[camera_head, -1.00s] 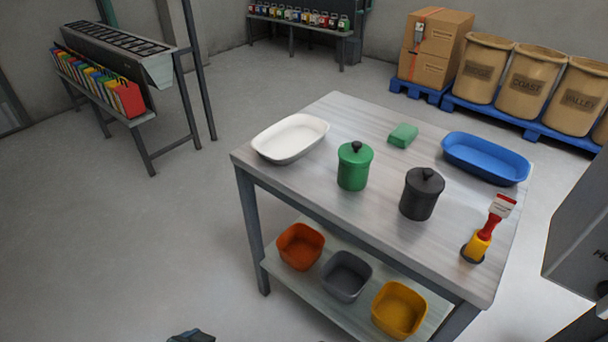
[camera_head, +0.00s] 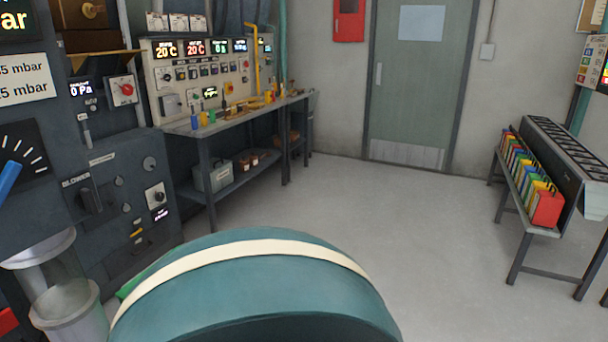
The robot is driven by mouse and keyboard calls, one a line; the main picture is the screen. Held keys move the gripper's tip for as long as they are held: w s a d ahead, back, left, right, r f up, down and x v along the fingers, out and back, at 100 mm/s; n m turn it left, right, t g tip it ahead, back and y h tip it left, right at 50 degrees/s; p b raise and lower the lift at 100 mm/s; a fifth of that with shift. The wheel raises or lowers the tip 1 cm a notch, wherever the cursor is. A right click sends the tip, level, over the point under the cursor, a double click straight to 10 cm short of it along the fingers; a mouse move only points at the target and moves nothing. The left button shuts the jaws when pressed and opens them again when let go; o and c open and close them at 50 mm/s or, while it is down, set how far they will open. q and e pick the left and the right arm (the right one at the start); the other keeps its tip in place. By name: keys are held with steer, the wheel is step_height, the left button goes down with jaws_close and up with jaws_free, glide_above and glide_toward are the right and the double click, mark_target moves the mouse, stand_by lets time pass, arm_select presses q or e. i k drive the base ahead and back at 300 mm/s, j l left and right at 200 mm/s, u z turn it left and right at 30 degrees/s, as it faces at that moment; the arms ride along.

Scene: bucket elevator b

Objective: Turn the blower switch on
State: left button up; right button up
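The blower switch (camera_head: 91,199) is a dark knob on the dark blue-grey machine panel (camera_head: 135,220) at the left, under a label reading BLOWER. Its exact setting is hard to make out. Smaller knobs and a light plate with a dark knob (camera_head: 155,196) sit to its right. Neither of my grippers shows in the head view, and nothing is touching the switch.
A large teal rounded body with a cream band (camera_head: 255,250) fills the bottom middle. A bench with a control panel (camera_head: 205,75) stands behind the machine. A metal bucket (camera_head: 70,310) is at lower left. The middle floor is clear.

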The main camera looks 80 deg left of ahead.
mark_target(85, 199)
steer(key=u, duration=3.7)
steer(key=k, duration=0.05)
